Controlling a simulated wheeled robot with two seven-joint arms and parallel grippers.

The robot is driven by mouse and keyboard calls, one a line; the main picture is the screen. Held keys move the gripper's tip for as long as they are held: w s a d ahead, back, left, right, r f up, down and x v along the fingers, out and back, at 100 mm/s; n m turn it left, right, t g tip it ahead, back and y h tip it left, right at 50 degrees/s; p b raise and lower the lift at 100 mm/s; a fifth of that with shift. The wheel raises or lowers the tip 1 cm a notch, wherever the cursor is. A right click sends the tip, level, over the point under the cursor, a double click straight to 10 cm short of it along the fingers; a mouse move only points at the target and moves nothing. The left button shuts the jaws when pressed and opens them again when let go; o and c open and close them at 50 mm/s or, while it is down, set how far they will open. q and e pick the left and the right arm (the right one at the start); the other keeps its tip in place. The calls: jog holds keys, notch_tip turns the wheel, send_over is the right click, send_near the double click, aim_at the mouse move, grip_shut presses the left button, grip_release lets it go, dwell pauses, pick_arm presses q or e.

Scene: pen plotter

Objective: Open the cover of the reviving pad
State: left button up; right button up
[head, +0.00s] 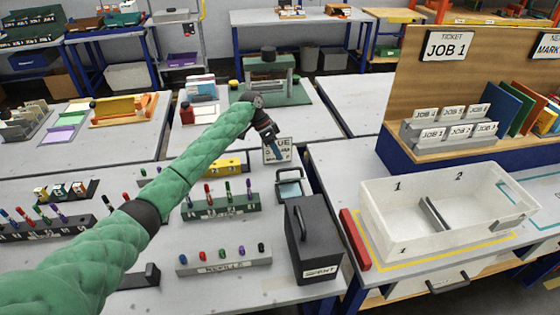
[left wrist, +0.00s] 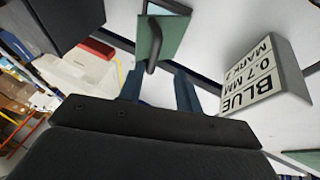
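A small teal-green square with a dark frame, which looks like the reviving pad (head: 290,190), lies on the table behind the black box. In the left wrist view the green pad (left wrist: 150,38) shows near the top, with a dark handle-like bar (left wrist: 154,54) on it. Whether its cover is fully shut is hard to tell. My left gripper (head: 279,153) hangs just behind the pad in the head view, in front of the ticket card. In the left wrist view its two blue fingers (left wrist: 159,92) are apart with nothing between them. My right gripper is not in view.
A card reading BLUE 0.7 MM (left wrist: 254,85) stands close beside the left gripper. A black box with a handle (head: 315,245) stands in front of the pad. Pen racks (head: 220,209) are to the left, a white bin (head: 385,225) to the right.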

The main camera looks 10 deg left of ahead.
pick_arm(q)
jog(key=shift+a+r, duration=0.2)
jog(key=shift+r, duration=0.1)
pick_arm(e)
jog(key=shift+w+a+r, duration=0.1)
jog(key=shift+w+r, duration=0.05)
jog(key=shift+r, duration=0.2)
